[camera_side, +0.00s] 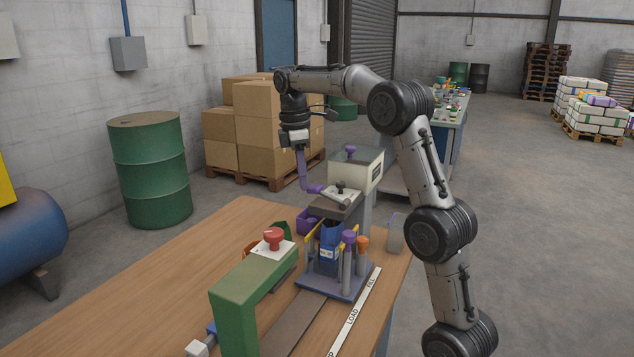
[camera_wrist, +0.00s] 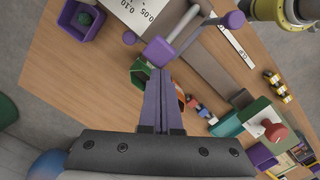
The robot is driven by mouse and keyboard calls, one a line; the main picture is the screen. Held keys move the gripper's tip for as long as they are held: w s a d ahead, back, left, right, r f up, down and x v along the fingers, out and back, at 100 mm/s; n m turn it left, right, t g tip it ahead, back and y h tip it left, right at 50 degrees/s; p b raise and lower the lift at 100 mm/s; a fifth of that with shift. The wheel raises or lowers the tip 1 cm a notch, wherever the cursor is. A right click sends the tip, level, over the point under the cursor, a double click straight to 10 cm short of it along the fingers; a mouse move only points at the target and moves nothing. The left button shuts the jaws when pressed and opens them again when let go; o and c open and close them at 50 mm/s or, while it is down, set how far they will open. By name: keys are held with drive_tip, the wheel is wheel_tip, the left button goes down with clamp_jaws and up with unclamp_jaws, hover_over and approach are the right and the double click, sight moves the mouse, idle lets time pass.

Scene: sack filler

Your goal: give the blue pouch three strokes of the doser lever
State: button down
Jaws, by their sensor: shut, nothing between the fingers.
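The blue pouch (camera_side: 327,254) stands upright in a carriage with a blue-grey base (camera_side: 322,286), below the doser (camera_side: 346,205), in the side view. I cannot make out the pouch in the wrist view. The doser lever shows in the wrist view as a grey bar (camera_wrist: 184,24) with a purple end block (camera_wrist: 158,51); in the side view its purple end (camera_side: 315,189) sticks out left of the doser. My gripper (camera_side: 304,188) points down beside that end. In the wrist view its purple fingers (camera_wrist: 160,74) are shut and empty, tips close to the block; contact is unclear.
A green arch-shaped station with a red button (camera_side: 273,237) stands at the front. A purple bin (camera_side: 306,222) and a green bin (camera_side: 283,230) sit left of the carriage. A labelled white strip (camera_side: 355,312) runs along the right table edge. The table's left part (camera_side: 190,270) is clear.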

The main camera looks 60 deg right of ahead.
wheel_tip(320, 180, up, 8)
drive_tip(key=shift+w+a+f, duration=0.25)
drive_tip(key=shift+w, duration=0.05)
idle(0.4)
idle(1.2)
idle(0.3)
